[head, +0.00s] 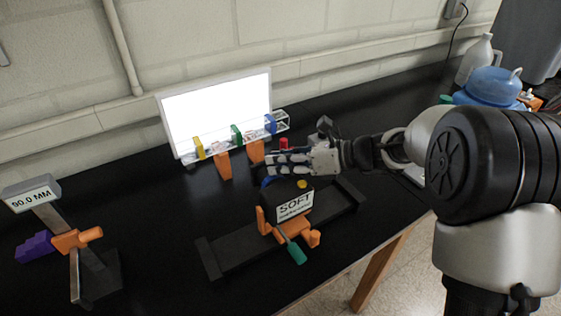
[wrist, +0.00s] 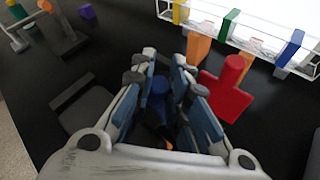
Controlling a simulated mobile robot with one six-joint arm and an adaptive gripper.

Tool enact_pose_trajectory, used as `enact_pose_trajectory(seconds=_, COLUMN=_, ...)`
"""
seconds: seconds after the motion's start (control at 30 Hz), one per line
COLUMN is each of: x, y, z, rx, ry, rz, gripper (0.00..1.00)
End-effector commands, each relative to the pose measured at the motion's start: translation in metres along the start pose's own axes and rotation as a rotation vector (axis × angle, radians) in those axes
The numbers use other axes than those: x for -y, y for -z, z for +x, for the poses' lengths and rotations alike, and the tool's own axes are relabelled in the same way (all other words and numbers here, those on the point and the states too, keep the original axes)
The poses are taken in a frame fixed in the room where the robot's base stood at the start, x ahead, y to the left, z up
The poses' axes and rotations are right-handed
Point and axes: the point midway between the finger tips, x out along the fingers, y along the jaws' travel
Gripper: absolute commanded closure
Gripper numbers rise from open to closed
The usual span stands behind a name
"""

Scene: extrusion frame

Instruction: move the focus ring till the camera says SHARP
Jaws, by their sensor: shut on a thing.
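The camera (head: 270,197) is a dark body on a black rail, with a sign (head: 293,205) on its front that reads SOFT. My gripper (head: 275,164) is at the camera's far side, reaching in from the right. In the wrist view its fingers (wrist: 163,72) are closed around a blue part (wrist: 159,92), which I take to be the focus ring. The fingers hide much of it, and only a little blue shows in the head view (head: 267,181).
A red block (wrist: 228,88) stands close to the fingers. Behind is a clear bar (head: 238,138) with coloured clips before a bright white panel (head: 218,105). A stand reading 90.0 MM (head: 33,196) is at left.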

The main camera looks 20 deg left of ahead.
Motion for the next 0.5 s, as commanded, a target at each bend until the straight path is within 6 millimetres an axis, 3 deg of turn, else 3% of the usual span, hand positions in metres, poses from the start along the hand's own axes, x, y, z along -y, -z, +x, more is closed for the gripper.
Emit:
enact_pose_trajectory(seconds=0.27, x=-0.002, y=-0.001, z=0.0, rx=-0.009, ry=0.006, rz=-0.01, gripper=1.0)
enact_pose_trajectory(seconds=0.5, x=-0.014, y=-0.006, z=0.007, rx=-0.11, ry=0.088, rz=-0.138, gripper=1.0)
